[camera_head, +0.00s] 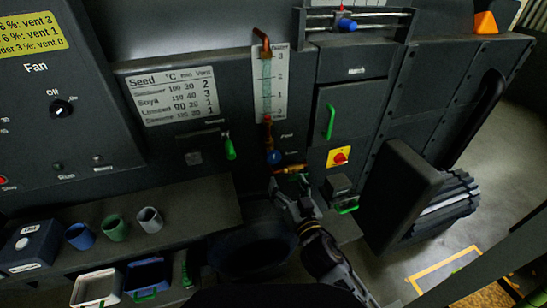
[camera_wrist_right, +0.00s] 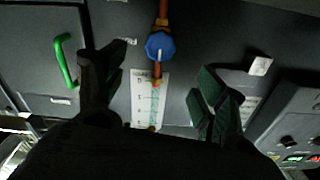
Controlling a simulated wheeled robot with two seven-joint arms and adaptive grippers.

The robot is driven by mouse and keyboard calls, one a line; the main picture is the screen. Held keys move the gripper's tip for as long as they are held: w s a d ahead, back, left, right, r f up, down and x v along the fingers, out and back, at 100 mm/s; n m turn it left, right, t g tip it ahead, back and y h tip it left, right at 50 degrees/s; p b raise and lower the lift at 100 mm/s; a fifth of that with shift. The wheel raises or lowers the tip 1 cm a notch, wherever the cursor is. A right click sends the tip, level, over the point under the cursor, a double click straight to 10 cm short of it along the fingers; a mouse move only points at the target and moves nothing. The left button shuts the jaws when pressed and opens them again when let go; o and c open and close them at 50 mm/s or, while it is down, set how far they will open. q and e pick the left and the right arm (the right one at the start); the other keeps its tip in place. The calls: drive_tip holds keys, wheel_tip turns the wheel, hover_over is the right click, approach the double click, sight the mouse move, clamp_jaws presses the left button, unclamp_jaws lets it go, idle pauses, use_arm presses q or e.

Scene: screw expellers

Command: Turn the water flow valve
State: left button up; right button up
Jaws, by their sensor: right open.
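The blue valve knob (camera_head: 273,157) sits on a copper pipe at the lower end of a scaled sight gauge (camera_head: 281,85) on the dark machine front. In the right wrist view the blue knob (camera_wrist_right: 159,46) shows near the top centre, with a pale line on it. The gauge (camera_wrist_right: 143,92) appears below it there. My right gripper (camera_head: 290,188) is just below the knob in the head view. Its fingers are spread wide in the right wrist view (camera_wrist_right: 156,72), with nothing held between them. I cannot tell whether it touches the pipe. My left gripper is not in view.
A brass fitting (camera_head: 292,168) is close above the right gripper. A green door handle (camera_head: 330,121) and a red knob on a yellow plate (camera_head: 340,157) are to the right. Several cups, such as the green cup (camera_head: 115,227), stand on the left shelf.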

sight(275, 159)
drive_tip(key=shift+x, duration=3.75)
drive_tip(key=shift+p+x, duration=0.35)
drive_tip(key=shift+x, duration=1.25)
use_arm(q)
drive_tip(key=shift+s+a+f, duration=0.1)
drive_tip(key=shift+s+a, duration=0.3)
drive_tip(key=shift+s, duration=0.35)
use_arm(e)
drive_tip(key=shift+x, duration=1.35)
drive_tip(key=shift+c, duration=0.3)
drive_tip(key=c, duration=1)
